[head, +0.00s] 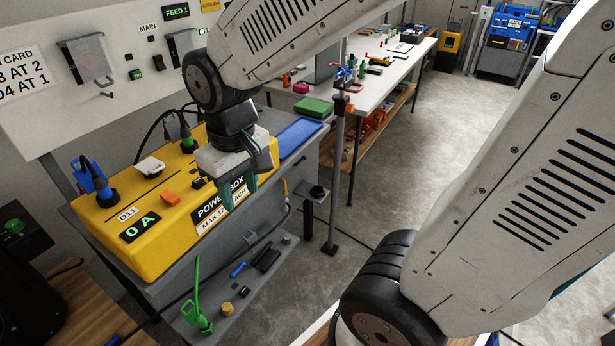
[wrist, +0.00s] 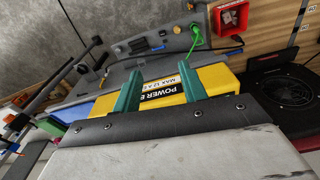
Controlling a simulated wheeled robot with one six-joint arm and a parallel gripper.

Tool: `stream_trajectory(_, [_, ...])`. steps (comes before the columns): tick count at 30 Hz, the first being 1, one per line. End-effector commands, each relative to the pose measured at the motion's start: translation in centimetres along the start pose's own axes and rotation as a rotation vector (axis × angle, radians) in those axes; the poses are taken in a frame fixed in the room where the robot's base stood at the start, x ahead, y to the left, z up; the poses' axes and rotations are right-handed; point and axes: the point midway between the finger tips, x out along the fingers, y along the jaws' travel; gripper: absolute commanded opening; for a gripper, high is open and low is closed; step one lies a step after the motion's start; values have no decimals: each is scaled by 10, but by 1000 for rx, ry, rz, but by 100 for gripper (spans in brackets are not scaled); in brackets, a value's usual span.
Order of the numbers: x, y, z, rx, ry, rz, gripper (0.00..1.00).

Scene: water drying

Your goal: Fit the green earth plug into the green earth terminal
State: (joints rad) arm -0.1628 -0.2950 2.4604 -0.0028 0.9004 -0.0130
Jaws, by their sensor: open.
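The green earth plug (head: 198,318) appears to be the green piece on its green cable at the front end of the grey lower shelf. In the wrist view green cable and plug (wrist: 195,32) show at the top. My gripper (head: 240,194) is open and empty, green fingers pointing down beside the front of the yellow power box. The fingers (wrist: 158,69) stand apart before the box in the wrist view. A green round fitting (head: 14,227) sits on a black unit at the left edge; I cannot tell whether it is the green earth terminal.
The yellow power box (head: 130,255) carries blue and green plugs with black cables. A blue tray (head: 300,135) lies behind it. Small tools and a yellow-brown cylinder (head: 227,309) lie on the lower shelf.

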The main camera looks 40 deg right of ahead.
Motion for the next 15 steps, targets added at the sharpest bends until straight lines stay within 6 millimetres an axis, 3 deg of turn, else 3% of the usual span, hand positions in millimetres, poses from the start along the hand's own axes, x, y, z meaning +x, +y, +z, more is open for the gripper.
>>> stream_trajectory(1, [-17,8,16,29,17,3,42])
stream_trajectory(6, [-54,23,69,108,32,10,42])
stream_trajectory(10, [-69,28,101,151,38,14,42])
stream_trajectory(15, [-76,29,121,178,39,17,42])
